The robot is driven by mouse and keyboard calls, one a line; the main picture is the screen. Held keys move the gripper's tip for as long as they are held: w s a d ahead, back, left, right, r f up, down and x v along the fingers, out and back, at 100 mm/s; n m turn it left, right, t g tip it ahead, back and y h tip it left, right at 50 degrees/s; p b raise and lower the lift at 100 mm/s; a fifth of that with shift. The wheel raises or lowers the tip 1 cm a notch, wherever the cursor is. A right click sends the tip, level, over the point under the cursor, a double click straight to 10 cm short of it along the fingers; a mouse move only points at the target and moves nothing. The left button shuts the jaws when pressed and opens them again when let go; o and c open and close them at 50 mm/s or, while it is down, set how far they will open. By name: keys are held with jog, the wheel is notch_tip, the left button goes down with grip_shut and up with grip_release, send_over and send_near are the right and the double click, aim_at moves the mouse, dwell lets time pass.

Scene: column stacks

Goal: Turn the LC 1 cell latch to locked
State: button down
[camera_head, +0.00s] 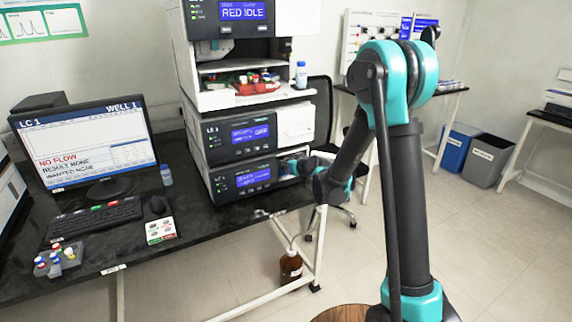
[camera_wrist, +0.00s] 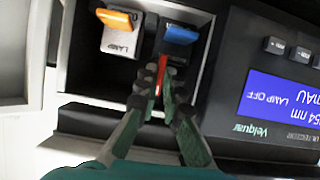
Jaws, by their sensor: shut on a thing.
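My gripper (camera_wrist: 158,84) is shut on a narrow red lever (camera_wrist: 161,72) inside a recess of the detector module. A blue-topped part (camera_wrist: 181,35) stands just beyond the fingertips; its label is hidden behind them. Beside it is an orange-topped part (camera_wrist: 115,19) on a white block labelled LAMP. I cannot tell whether the red lever joins the blue part. In the head view, my gripper reaches into the right side of the lowest module (camera_head: 240,180) of the instrument stack; the lever is too small to see there.
The module's blue screen (camera_wrist: 277,105) reads LAMP OFF in the wrist view. The monitor (camera_head: 85,145) shows LC 1 and NO FLOW. A keyboard (camera_head: 95,218) and a vial rack (camera_head: 58,260) lie on the black bench. A brown bottle (camera_head: 291,267) stands below.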

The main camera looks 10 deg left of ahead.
jog(key=c, duration=1.7)
grip_release()
jog(key=v, duration=1.2)
